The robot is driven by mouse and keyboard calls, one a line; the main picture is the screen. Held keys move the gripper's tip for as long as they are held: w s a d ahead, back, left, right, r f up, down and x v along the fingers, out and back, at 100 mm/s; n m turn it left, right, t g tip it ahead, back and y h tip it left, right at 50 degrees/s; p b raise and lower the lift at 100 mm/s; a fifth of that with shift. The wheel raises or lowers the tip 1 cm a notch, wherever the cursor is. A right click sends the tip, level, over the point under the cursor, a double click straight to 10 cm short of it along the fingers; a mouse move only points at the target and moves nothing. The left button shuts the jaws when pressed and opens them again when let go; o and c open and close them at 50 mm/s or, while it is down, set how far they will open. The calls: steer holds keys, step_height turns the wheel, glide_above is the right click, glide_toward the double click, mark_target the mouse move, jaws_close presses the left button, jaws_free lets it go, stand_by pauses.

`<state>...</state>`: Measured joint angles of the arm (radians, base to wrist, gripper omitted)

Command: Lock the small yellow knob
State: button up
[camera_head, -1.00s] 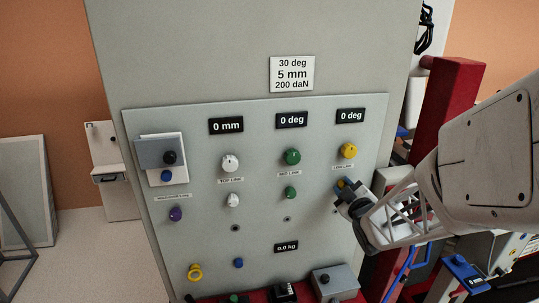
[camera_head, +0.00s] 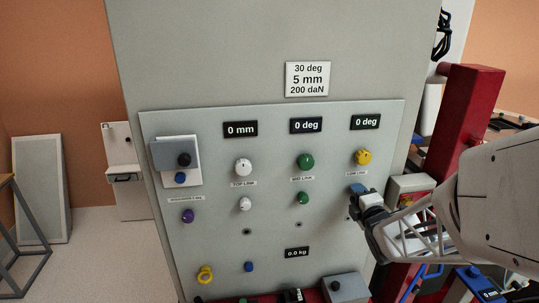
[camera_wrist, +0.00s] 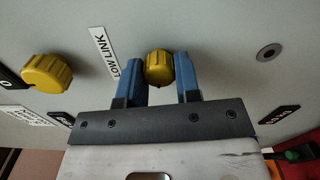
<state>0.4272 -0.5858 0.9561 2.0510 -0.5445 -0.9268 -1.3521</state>
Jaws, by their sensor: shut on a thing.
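The small yellow knob (camera_wrist: 158,67) sits on the grey panel below the LOW LINK label, seen in the wrist view between the blue fingers of my gripper (camera_wrist: 160,80). My gripper is shut on this knob, one finger on each side. In the head view my gripper (camera_head: 357,194) reaches the panel from the right and hides the small knob. The larger yellow knob (camera_head: 363,157) is just above it, under a 0 deg display; it also shows in the wrist view (camera_wrist: 47,74), left of the LOW LINK label.
The panel (camera_head: 275,215) also bears white knobs (camera_head: 244,167), green knobs (camera_head: 305,162), a purple knob (camera_head: 188,216) and a yellow ring (camera_head: 205,275). A sign (camera_head: 307,79) reads 30 deg, 5 mm, 200 daN. A red post (camera_head: 465,130) stands right of the panel.

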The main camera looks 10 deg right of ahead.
steer(key=shift+n, duration=0.7)
steer(key=o, duration=0.9)
steer(key=shift+s, duration=0.1)
steer(key=shift+s, duration=3.85)
steer(key=shift+r, duration=0.1)
